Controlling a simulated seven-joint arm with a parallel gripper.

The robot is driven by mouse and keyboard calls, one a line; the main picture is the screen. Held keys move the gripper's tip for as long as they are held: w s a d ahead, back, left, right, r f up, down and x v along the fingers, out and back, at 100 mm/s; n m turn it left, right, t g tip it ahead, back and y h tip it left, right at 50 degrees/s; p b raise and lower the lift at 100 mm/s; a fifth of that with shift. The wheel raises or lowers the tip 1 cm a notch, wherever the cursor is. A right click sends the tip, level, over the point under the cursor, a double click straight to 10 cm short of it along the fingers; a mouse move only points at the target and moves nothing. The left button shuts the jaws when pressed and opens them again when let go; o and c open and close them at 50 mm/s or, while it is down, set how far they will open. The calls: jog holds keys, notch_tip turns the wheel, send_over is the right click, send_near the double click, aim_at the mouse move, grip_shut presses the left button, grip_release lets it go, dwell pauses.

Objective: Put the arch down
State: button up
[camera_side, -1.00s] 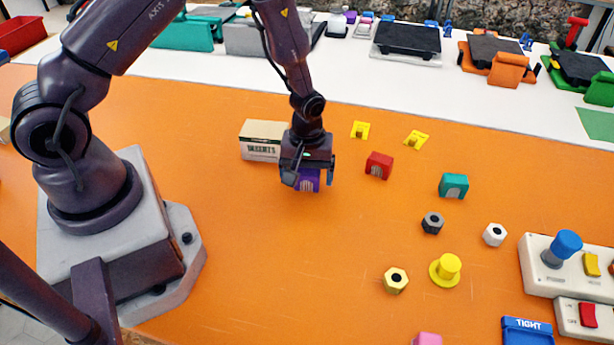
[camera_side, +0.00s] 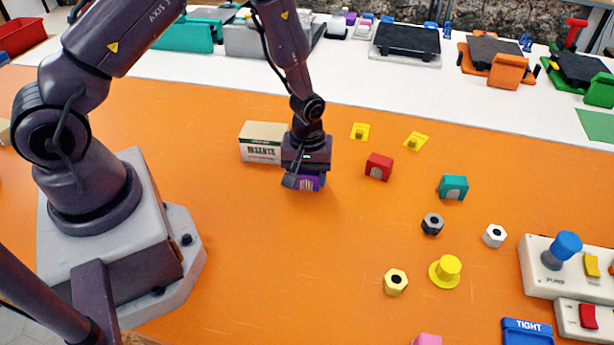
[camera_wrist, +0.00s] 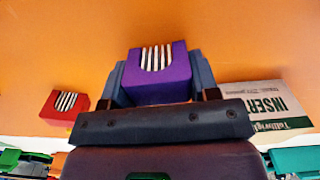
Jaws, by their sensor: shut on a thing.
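The purple arch (camera_side: 309,183) is between the fingers of my gripper (camera_side: 304,182), low over the orange table in the side view. The wrist view also shows the purple arch (camera_wrist: 158,75), with its striped opening facing up in the picture and a dark finger on each side. My gripper (camera_wrist: 160,78) is shut on it. I cannot tell whether the arch touches the table. A red arch (camera_side: 379,166) stands to its right, and a teal arch (camera_side: 453,187) stands farther right.
An insert box (camera_side: 262,148) stands close behind and left of my gripper. Yellow clips (camera_side: 360,131), a dark nut (camera_side: 432,223), a white nut (camera_side: 494,235) and a yellow knob (camera_side: 446,270) lie to the right. The orange table (camera_side: 270,260) is clear in front of my gripper.

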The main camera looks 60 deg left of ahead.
notch_tip(320, 180, up, 9)
jog(key=shift+a+f, duration=0.15)
jog(key=a+r+n, duration=0.1)
jog(key=a+r, duration=0.4)
jog(key=r, duration=0.1)
jog(key=s+a+r+m, duration=0.1)
jog(key=s+r, duration=0.1)
jog(key=s, duration=0.6)
jog(key=s+a+r+m, duration=0.1)
jog(key=s+a+r, duration=0.15)
jog(key=s, duration=0.55)
send_over(265, 129)
jog(key=s, duration=0.1)
jog(key=shift+m, duration=0.4)
jog(key=f, duration=0.8)
jog(key=shift+d+f, duration=0.2)
jog(key=shift+f, duration=0.05)
jog(key=shift+w+a+f, duration=0.15)
jog(key=shift+w+f, duration=0.2)
jog(key=shift+f, duration=0.1)
jog(key=shift+w+f, duration=0.1)
jog(key=shift+f, duration=1.5)
